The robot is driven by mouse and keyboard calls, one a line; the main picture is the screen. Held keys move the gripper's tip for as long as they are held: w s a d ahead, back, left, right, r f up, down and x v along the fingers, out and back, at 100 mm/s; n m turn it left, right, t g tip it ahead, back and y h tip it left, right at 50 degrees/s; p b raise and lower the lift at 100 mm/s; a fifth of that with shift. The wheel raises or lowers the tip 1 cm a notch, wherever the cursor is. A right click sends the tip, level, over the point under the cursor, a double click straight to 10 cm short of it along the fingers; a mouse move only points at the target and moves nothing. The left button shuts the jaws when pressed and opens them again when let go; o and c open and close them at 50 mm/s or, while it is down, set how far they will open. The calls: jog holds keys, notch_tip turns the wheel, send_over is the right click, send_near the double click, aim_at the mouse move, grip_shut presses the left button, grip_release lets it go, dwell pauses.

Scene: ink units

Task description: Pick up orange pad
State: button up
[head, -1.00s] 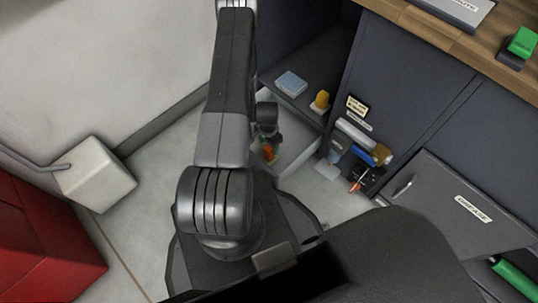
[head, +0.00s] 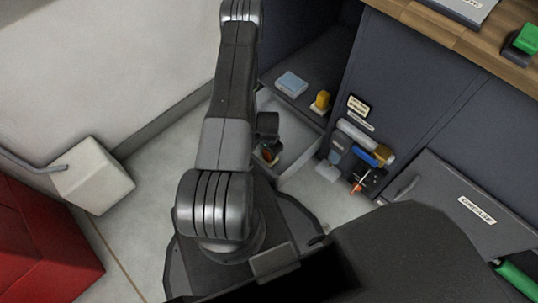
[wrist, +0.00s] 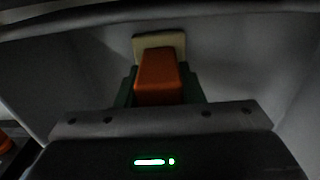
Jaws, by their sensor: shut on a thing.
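The orange pad (wrist: 160,78) is a tapered orange block with a cream piece (wrist: 158,42) at its far end. In the wrist view it sits between the green fingers of my gripper (wrist: 160,95), which is shut on it. In the head view, my gripper (head: 268,153) is low at the open light-walled drawer, with a little orange showing at its tip. My wrist hides most of the pad there. I cannot tell whether the pad touches the drawer floor.
The open drawer (head: 297,168) has pale walls close around my gripper. A blue-white box (head: 291,84) and a yellow item (head: 321,101) stand on the dark shelf behind. Tools (head: 362,158) hang on the cabinet front. A red cabinet (head: 45,245) is at left.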

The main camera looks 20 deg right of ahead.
notch_tip(320, 180, up, 10)
jog(key=p, duration=0.2)
jog(key=shift+p, duration=0.4)
